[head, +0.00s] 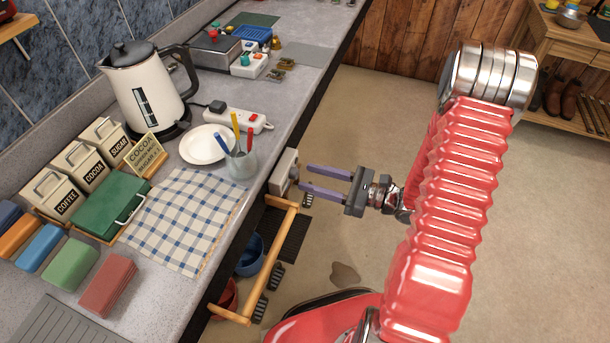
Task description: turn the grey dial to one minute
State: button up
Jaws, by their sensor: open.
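A pale grey box (281,168) is fixed at the front edge of the counter. A small grey dial (294,175) sits on its right face. Its markings and pointer are too small to read. My gripper (304,179) reaches in from the right, level with the dial. Its two purple-grey fingers are parallel and apart, with nothing between them. The fingertips are close to the dial; I cannot tell whether they touch or straddle it.
A wooden rail (262,272) juts from the counter front just below the box. A pen cup (242,163), a power strip (238,119), a plate (205,145) and a kettle (146,92) stand on the counter (205,195). The floor (385,115) behind my gripper is clear.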

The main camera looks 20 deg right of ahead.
aim_at(294, 174)
jog(key=x, duration=0.2)
jog(key=shift+w+a, duration=0.2)
jog(key=shift+a, duration=0.1)
jog(key=shift+c, duration=0.3)
jog(key=c, duration=1)
jog(key=shift+m, duration=0.4)
jog(key=m, duration=0.5)
jog(key=shift+w+d, duration=0.1)
jog(key=m, duration=0.6)
